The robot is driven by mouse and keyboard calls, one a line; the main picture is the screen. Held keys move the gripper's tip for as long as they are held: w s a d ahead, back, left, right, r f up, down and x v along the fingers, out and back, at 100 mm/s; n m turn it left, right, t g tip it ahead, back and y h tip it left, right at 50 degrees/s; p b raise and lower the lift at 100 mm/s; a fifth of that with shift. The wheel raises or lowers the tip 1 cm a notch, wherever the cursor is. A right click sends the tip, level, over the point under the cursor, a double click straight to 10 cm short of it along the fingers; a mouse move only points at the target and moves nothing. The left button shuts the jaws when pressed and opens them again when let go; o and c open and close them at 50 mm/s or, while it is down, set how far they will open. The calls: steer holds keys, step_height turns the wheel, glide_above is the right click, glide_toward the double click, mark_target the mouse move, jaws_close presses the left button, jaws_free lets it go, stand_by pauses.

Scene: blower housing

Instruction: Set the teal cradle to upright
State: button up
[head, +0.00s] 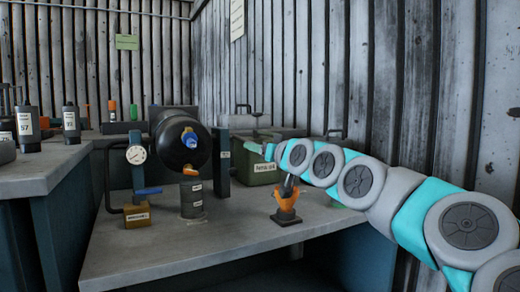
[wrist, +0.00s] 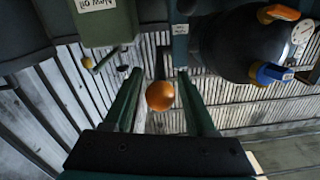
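A black tank (head: 180,143) sits between two teal uprights, the left (head: 137,165) and the right (head: 222,158); these seem to be the teal cradle. The tank's round end with a blue knob (head: 190,139) faces me. In the wrist view the tank (wrist: 235,45) is at the upper right, beside a teal upright (wrist: 181,48). An orange ball knob (wrist: 160,96) on a dark rod shows between the fingers of my gripper (wrist: 161,80). The fingers are apart; contact with the knob cannot be told. In the head view my gripper (head: 255,149) is right of the right upright.
A green box labelled "New oil" (head: 262,170) stands behind my arm. Several bottles (head: 70,122) stand at left. The bench front is clear.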

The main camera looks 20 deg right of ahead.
jaws_close()
stand_by(1.2)
